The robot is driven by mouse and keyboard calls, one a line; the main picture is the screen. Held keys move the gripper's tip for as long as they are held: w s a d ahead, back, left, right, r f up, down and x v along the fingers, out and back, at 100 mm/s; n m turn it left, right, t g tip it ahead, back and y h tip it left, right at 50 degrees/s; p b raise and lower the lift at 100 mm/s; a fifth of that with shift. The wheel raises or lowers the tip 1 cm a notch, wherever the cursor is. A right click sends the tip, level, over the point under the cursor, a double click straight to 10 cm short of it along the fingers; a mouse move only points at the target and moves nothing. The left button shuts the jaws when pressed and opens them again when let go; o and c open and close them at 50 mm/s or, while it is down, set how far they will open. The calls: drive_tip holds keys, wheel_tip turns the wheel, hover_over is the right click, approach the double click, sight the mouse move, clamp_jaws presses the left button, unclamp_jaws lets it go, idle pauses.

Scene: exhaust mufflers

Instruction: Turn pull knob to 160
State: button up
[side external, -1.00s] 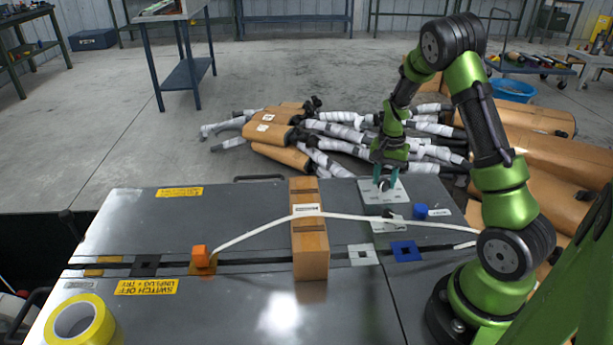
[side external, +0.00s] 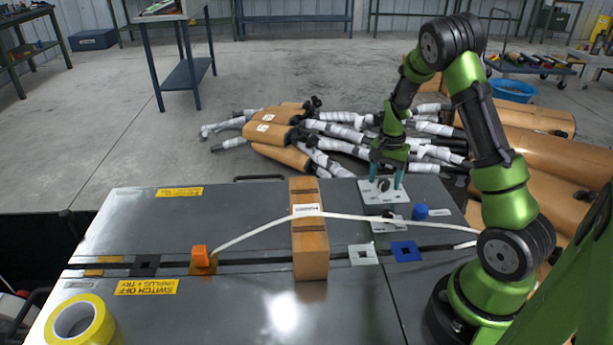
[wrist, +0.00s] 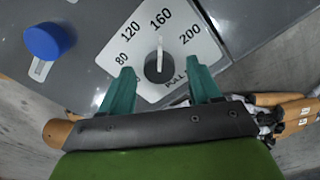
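The pull knob (wrist: 158,70) is dark and round and sits on a white dial plate (wrist: 208,52) printed with 80, 120, 160, 200 and PULL. Its white pointer line points at the 160 mark. In the side external view the knob (side external: 384,186) is on the plate at the bench's far right. My gripper (wrist: 160,66) has two teal fingers, one on each side of the knob, spread with visible gaps to it. In the side view my gripper (side external: 386,180) points down over the knob, open and empty.
A blue knob (wrist: 48,41) is left of the dial; it also shows in the side view (side external: 420,211). A second dark knob (side external: 388,214) is nearer the camera. A white cable (side external: 260,225) crosses a cardboard-colored block (side external: 310,250). Wrapped mufflers lie behind the bench.

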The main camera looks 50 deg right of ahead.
sight(385, 181)
wheel_tip(385, 181, up, 17)
idle(0.6)
drive_tip(key=shift+f, duration=0.1)
